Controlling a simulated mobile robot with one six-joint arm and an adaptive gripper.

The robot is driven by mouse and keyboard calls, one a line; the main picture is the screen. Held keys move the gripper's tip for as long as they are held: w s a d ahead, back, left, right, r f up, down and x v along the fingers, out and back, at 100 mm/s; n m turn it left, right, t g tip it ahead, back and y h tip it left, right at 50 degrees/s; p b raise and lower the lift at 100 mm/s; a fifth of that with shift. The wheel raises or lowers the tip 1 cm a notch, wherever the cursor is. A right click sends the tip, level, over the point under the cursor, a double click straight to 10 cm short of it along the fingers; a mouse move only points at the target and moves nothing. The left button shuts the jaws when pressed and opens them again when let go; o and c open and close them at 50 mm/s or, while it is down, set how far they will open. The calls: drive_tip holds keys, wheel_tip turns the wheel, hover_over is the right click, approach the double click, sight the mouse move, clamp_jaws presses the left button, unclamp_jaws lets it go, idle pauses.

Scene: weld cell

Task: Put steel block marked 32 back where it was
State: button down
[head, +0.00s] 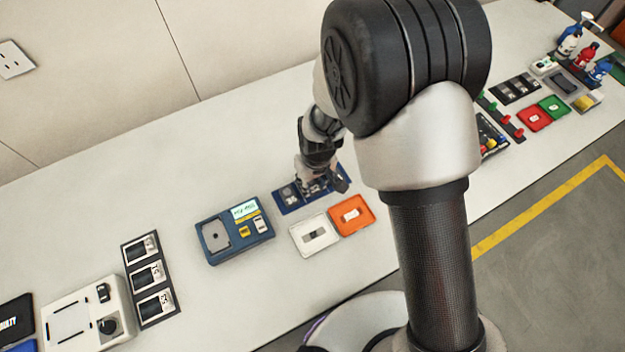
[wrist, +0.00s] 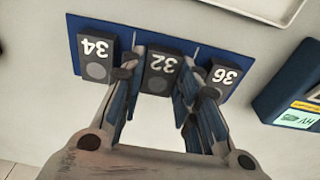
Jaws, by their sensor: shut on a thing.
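The steel block marked 32 (wrist: 161,72) is dark with white digits and a round grey spot. In the wrist view it sits between the fingers of my gripper (wrist: 158,82), which is shut on it. It is over the middle of a blue mat (wrist: 124,24), between the block marked 34 (wrist: 95,55) and the block marked 36 (wrist: 220,79). I cannot tell whether its underside touches the mat. In the head view my gripper (head: 322,186) is low over the blue mat (head: 288,208) and hides most of the blocks.
A blue scale-like device (head: 232,232) stands left of the mat. A white tray (head: 313,235) and an orange tray (head: 351,215) lie in front. A black panel with three slots (head: 150,279) is further left. The table behind the mat is clear.

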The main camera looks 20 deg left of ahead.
sight(315, 189)
drive_tip(key=shift+f, duration=0.25)
drive_tip(key=c, duration=1.2)
unclamp_jaws()
drive_tip(key=shift+r, duration=0.1)
wheel_tip(315, 189, up, 12)
drive_tip(key=d+p, duration=0.1)
drive_tip(key=p, duration=0.2)
drive_tip(key=shift+s, duration=0.45)
drive_tip(key=shift+d+r, duration=0.1)
